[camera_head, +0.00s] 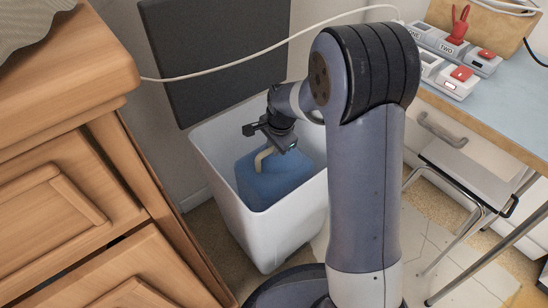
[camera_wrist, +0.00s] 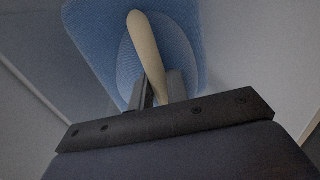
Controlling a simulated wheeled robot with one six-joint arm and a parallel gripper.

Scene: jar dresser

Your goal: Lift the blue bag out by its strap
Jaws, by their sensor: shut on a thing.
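The blue bag (camera_head: 277,183) sits inside a tall white bin (camera_head: 238,218), below the bin's rim. Its cream strap (camera_head: 262,158) stands up from its top. My gripper (camera_head: 264,149) reaches down into the bin mouth at the strap. In the wrist view, the strap (camera_wrist: 146,50) runs between the two fingers of my gripper (camera_wrist: 160,92), which are shut on it. The blue bag (camera_wrist: 90,35) shows behind the strap there. My arm hides part of the bin's right side.
A wooden dresser (camera_head: 70,150) stands close on the left of the bin. A dark panel (camera_head: 215,60) is on the wall behind, and a white cable (camera_head: 220,66) crosses in front of it. A blue-topped table (camera_head: 500,110) with switch boxes (camera_head: 450,75) stands at the right.

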